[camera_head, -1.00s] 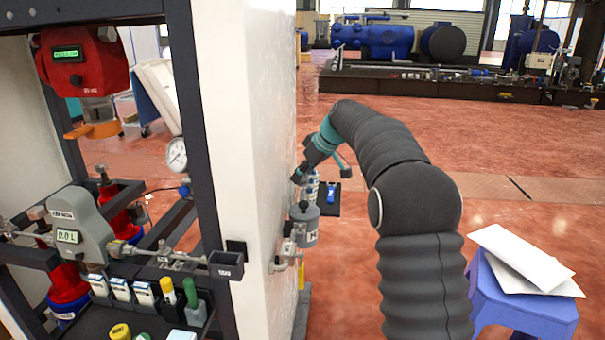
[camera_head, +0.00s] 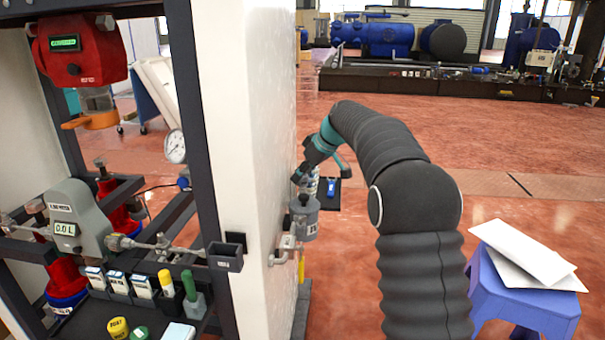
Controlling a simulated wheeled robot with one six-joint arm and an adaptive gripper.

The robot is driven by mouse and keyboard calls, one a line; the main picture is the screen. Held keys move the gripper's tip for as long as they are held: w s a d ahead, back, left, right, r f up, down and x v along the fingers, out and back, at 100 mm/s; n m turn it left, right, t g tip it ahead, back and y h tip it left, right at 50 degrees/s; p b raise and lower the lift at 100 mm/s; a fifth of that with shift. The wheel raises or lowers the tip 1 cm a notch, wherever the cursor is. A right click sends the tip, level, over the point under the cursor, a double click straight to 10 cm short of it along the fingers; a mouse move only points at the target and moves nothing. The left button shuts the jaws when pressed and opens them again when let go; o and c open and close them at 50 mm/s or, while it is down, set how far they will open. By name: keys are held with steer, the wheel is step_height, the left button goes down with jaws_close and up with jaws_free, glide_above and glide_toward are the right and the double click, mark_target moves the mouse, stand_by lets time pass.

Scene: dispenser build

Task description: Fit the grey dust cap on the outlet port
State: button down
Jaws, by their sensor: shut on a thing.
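My gripper (camera_head: 299,176) is at the end of the dark arm, tilted down to the left beside the white panel's right side. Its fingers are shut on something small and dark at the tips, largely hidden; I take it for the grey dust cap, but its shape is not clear. Just below the fingertips, a grey labelled canister (camera_head: 304,220) with a small dark top stands by the panel. A metal pipe fitting (camera_head: 287,250) sits below and left of it. I cannot tell which opening is the outlet port. A gap shows between the fingertips and the canister.
The white panel (camera_head: 262,120) stands close left of my gripper. The dispenser frame at left holds a red unit (camera_head: 80,52), a grey meter (camera_head: 78,222), bottles and a yellow cap (camera_head: 118,328). A blue stool (camera_head: 520,295) with white sheets stands right.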

steer(key=shift+f, duration=0.3)
stand_by(0.5)
steer(key=shift+c, duration=1.9)
jaws_free()
steer(key=shift+r, duration=0.1)
steer(key=shift+r+p, duration=0.75)
steer(key=shift+r, duration=0.3)
steer(key=shift+r+p, duration=0.3)
steer(key=shift+r, duration=1.6)
steer(key=shift+s, duration=0.1)
